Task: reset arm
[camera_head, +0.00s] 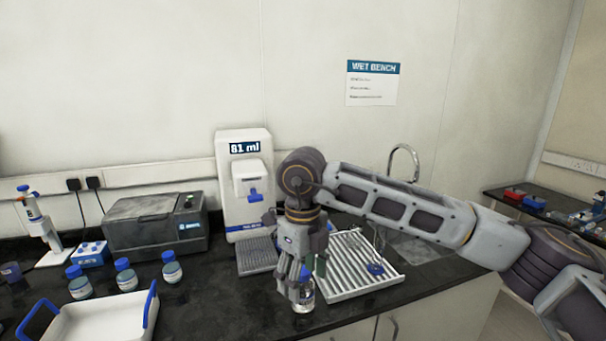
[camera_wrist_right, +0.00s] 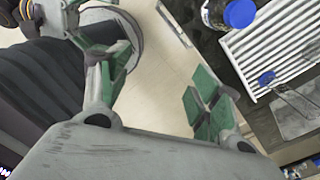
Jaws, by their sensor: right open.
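My right gripper (camera_head: 295,290) hangs down over the front part of the bench, left of the white ridged drainboard. In the right wrist view the gripper (camera_wrist_right: 160,85) is open, its green-padded fingers apart with only floor seen between them. A clear bottle (camera_head: 303,300) shows just below and behind the fingers in the head view, partly hidden by them. In the wrist view a bottle with a blue cap (camera_wrist_right: 241,13) stands beside the drainboard, outside the fingers. My left gripper is in neither view.
The drainboard (camera_head: 352,284) lies right of the gripper, with a sink tap (camera_head: 404,152) behind. A dispenser reading 81 ml (camera_head: 244,195) stands behind the gripper. Several blue-capped bottles (camera_head: 126,278), a white tray (camera_head: 95,322) and a grey machine (camera_head: 155,225) are at left.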

